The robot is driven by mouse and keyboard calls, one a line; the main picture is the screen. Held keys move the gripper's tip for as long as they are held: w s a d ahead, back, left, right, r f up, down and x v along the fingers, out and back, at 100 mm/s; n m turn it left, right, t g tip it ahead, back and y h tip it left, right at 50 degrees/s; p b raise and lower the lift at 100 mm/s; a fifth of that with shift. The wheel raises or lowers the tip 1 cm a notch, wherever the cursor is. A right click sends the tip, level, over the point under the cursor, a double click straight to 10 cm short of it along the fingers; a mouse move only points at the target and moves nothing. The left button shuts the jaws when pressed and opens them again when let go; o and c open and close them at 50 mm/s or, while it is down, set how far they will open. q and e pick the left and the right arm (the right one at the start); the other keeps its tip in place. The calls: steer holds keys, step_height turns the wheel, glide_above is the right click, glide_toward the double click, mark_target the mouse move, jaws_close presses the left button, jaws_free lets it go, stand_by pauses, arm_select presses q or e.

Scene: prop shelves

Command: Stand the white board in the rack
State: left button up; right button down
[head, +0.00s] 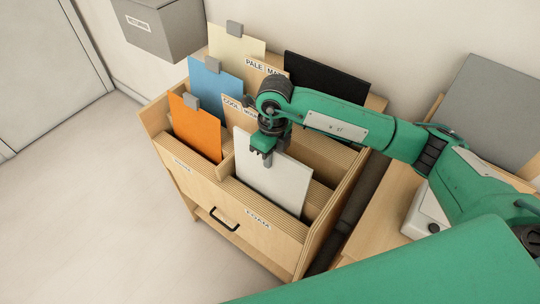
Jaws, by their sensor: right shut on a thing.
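The white board (272,177) stands nearly upright, a little tilted, in the front right compartment of the wooden rack (240,212), behind the front panel with a label. Its lower edge is hidden by that panel. My right gripper (262,158) comes down from above and is shut on the board's top edge, left of the middle. My left gripper is not in view.
An orange board (195,128), a blue board (215,83), a cream board (235,43) and a black board (325,75) stand in other compartments. A grey box (160,28) is at the upper left. A grey panel (490,105) leans at the right. Open floor lies to the left.

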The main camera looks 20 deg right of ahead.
steer(key=c, duration=1.5)
jaws_free()
steer(key=shift+o, duration=0.2)
